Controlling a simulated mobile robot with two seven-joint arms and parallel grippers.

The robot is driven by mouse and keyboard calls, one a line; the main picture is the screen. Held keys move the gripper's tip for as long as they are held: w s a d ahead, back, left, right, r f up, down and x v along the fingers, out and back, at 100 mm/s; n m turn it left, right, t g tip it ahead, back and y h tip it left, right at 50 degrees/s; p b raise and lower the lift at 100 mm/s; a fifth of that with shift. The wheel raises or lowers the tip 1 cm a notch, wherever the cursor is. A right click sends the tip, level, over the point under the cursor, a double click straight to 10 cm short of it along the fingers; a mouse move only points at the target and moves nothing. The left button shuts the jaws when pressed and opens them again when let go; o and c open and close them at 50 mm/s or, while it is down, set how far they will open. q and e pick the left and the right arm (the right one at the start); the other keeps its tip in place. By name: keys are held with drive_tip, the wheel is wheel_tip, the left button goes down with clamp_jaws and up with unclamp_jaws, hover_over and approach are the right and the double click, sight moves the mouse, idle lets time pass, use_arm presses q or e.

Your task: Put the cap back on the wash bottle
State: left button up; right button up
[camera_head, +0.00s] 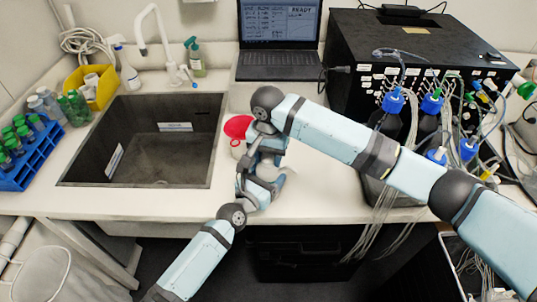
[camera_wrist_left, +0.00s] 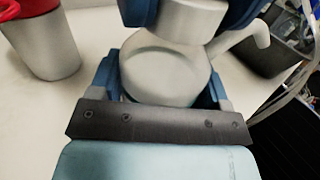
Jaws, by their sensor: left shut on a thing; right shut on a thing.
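The white wash bottle (camera_wrist_left: 165,78) stands between the blue fingers of my left gripper (camera_wrist_left: 158,88), which is shut on its body. Its spout (camera_wrist_left: 243,38) points right. In the head view the bottle (camera_head: 268,173) is mostly hidden behind my arms, near the counter's front edge. My left gripper (camera_head: 259,190) reaches it from the front left. My right gripper (camera_head: 268,158) comes down from above, shut on a white cap (camera_wrist_left: 187,20) at the bottle's top. The cap is over the neck; I cannot tell whether it is seated, as the joint is hidden.
A white tub with a red lid (camera_head: 238,127) stands just behind left of the bottle. The dark sink (camera_head: 145,140) lies to the left. A black box (camera_head: 410,45) with tubing and blue-capped bottles is to the right. A laptop (camera_head: 280,65) sits behind.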

drive_tip(key=m, duration=0.4)
drive_tip(key=shift+s+a+m, duration=0.1)
drive_tip(key=shift+a+m, duration=0.05)
drive_tip(key=shift+m, duration=0.15)
drive_tip(key=m, duration=0.5)
drive_tip(key=shift+m, duration=0.3)
drive_tip(key=m, duration=0.6)
drive_tip(key=shift+a, duration=0.1)
drive_tip(key=m, duration=0.4)
drive_tip(key=shift+w+d+m, duration=0.2)
drive_tip(key=shift+w+m, duration=0.05)
drive_tip(key=shift+m, duration=0.85)
